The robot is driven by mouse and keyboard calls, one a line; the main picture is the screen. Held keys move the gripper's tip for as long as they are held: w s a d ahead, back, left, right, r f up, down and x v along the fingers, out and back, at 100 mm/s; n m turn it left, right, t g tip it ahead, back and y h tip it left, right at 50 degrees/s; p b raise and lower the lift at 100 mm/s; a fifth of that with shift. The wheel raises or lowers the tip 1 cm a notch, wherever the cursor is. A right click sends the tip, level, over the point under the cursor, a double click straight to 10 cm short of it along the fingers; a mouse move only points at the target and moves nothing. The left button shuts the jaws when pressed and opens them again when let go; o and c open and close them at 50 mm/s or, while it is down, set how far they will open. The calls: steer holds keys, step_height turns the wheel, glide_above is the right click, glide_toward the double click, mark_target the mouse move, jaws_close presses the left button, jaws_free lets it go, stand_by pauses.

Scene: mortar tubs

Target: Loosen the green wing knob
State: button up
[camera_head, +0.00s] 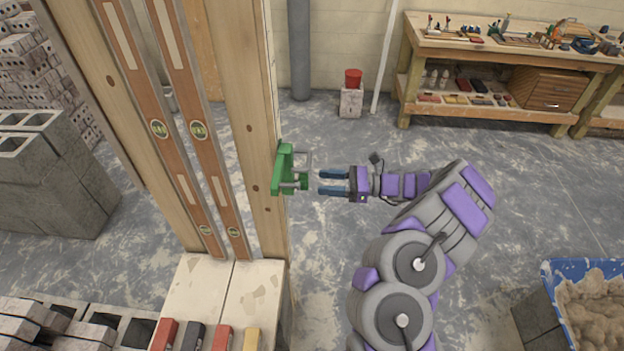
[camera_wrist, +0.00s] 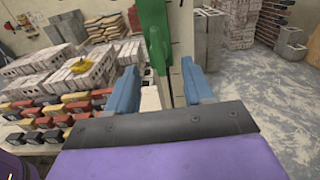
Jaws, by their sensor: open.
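A green bracket (camera_head: 283,168) is fixed to the side of the upright wooden post (camera_head: 256,120). The green wing knob (camera_head: 304,181) sticks out from its lower right, beside a thin grey rod. My gripper (camera_head: 320,181) lies level just right of the knob, its two blue fingers pointing left at it. The fingers are apart with nothing held, and a small gap seems to separate the tips from the knob. In the wrist view the green fitting (camera_wrist: 153,35) rises ahead between the open fingers (camera_wrist: 158,70). I cannot clearly separate knob from bracket there.
Two wooden spirit levels (camera_head: 190,120) lean against the post's left side. A workbench (camera_head: 480,50) stands at the back right, and a blue mortar tub (camera_head: 552,300) at the lower right. Concrete blocks (camera_head: 60,180) stand at the left. The floor right of the post is largely clear.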

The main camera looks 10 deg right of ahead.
steer(key=p+v, duration=0.1)
steer(key=v, duration=1)
steer(key=shift+d, duration=0.2)
